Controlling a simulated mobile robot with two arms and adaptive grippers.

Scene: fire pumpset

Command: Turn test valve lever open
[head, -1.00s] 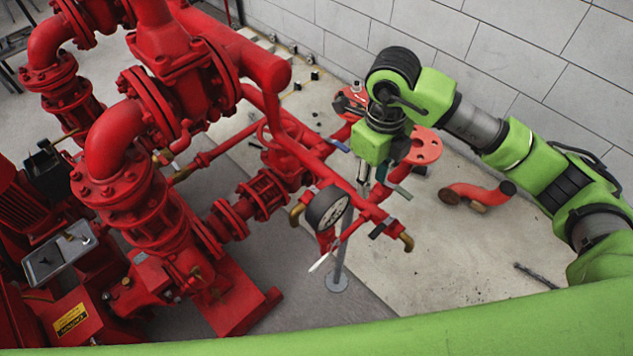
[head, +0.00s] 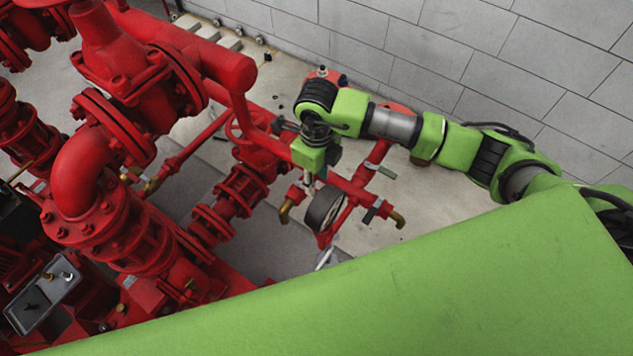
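The test header is a red pipe (head: 352,190) with brass outlets, one (head: 398,219) at its right end and one (head: 285,212) at its left. Small grey-green valve levers are on it. One lever (head: 381,170) is right of my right gripper, and a darker one (head: 372,211) is near the right outlet. I cannot tell which is the test valve lever. My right gripper (head: 309,184) points down over the pipe's left part, close above the left outlet. Its fingers are small and partly blend with the pipe, so its opening and any contact are unclear. My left gripper is out of view.
Red pump pipework (head: 120,215) fills the left side. A block wall (head: 450,55) stands behind. Open concrete floor (head: 450,200) lies right of the header.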

